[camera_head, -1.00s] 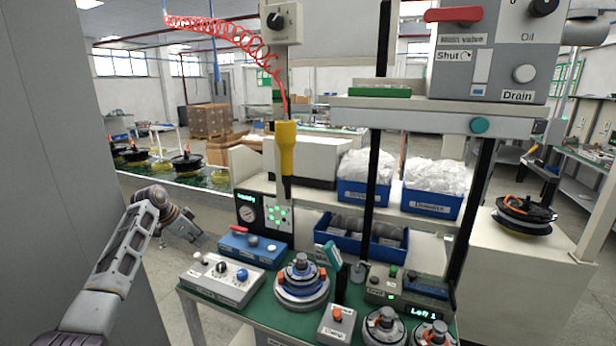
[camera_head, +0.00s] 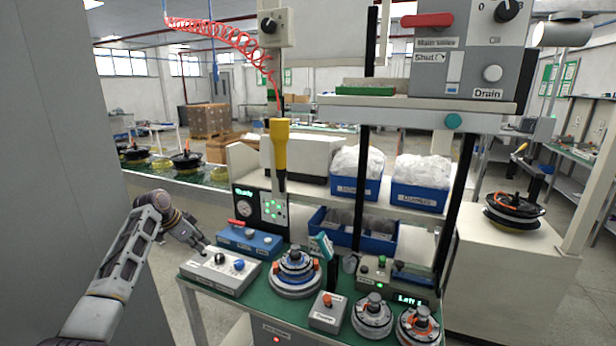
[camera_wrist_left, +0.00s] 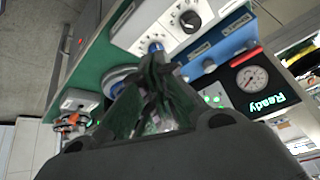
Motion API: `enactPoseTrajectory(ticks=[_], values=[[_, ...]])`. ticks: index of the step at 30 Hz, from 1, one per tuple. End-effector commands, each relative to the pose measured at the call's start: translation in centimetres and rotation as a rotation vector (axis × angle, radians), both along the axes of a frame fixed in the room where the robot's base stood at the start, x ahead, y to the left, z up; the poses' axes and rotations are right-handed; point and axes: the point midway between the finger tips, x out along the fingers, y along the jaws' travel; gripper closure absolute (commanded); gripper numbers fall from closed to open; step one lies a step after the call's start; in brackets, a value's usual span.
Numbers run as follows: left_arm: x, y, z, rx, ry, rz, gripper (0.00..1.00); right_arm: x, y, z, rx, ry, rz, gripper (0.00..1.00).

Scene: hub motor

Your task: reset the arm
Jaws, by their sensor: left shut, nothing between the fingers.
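My left arm comes in from the left in the head view. Its gripper (camera_head: 201,246) is beside the far left corner of the workbench, near the grey control box with knobs (camera_head: 220,272). In the left wrist view the dark fingers (camera_wrist_left: 155,62) come together at their tips with nothing between them. They are seen in front of the bench and the control box (camera_wrist_left: 165,25). My right arm and gripper are not in view.
The green-topped bench (camera_head: 256,302) holds a blue box (camera_head: 250,242), a hub motor (camera_head: 296,272), a button box (camera_head: 327,311) and two more hubs (camera_head: 372,316). A yellow hanging tool (camera_head: 279,145) and blue bins (camera_head: 420,197) stand behind. Floor left of the bench is clear.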

Motion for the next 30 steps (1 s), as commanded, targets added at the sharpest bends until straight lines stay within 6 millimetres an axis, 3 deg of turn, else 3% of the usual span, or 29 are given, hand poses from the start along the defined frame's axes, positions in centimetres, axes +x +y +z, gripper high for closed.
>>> enactPoseTrajectory(ticks=[14,30], values=[[-2.3,-2.1,-4.4,0.033,0.041,0.022,1.00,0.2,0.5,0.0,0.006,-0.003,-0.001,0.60],[-9.3,-6.7,-13.2,0.086,0.115,0.090,1.00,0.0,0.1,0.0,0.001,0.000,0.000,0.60]])
